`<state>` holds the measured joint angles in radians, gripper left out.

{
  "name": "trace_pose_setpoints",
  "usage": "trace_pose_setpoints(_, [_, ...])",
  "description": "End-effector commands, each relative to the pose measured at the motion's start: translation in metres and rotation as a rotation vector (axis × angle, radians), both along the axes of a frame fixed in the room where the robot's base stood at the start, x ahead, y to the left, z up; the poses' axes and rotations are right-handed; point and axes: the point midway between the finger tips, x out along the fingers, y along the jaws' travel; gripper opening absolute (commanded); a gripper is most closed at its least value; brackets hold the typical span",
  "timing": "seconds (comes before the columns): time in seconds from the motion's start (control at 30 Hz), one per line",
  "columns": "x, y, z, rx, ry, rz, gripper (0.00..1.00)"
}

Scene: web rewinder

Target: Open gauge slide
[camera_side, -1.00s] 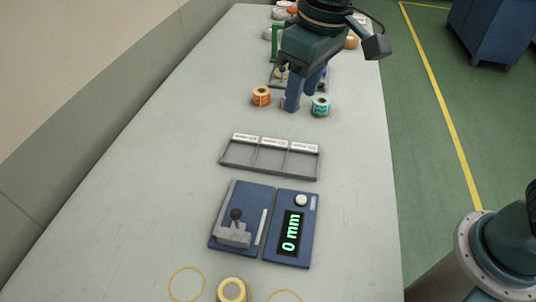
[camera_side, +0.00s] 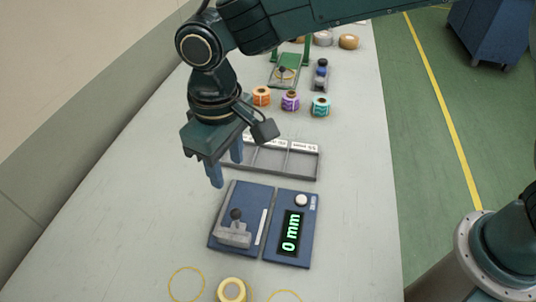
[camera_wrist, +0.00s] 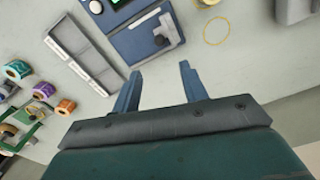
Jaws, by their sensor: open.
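The gauge is a blue two-part unit on the table. Its left plate (camera_side: 250,199) carries a grey slide block (camera_side: 233,235) with a black knob (camera_side: 236,214), at the plate's near end. Its right part has a display (camera_side: 290,231) reading 0 mm and a white button (camera_side: 301,200). In the wrist view the slide block (camera_wrist: 166,33) shows beyond the fingertips. My gripper (camera_side: 227,167) is open and empty, above the table behind the gauge's left plate and apart from the knob. It also shows in the wrist view (camera_wrist: 158,78).
A grey three-slot tray (camera_side: 272,162) lies behind the gauge, partly hidden by my gripper. Orange (camera_side: 261,95), purple (camera_side: 290,101) and teal (camera_side: 320,106) rolls stand farther back. A yellow roll (camera_side: 231,290) and yellow rings (camera_side: 186,284) lie in front. The table left of the gauge is clear.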

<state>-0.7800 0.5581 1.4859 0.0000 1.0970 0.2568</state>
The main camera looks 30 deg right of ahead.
Motion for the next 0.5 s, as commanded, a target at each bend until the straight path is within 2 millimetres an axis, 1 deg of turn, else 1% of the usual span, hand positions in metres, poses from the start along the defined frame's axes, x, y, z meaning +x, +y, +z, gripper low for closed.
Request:
trace_pose_setpoints(0.27, [0.0,-0.001,-0.022,-0.003,0.003,0.0,0.43])
trace_pose_setpoints(0.5, [-0.001,-0.001,-0.057,-0.004,0.003,0.0,0.43])
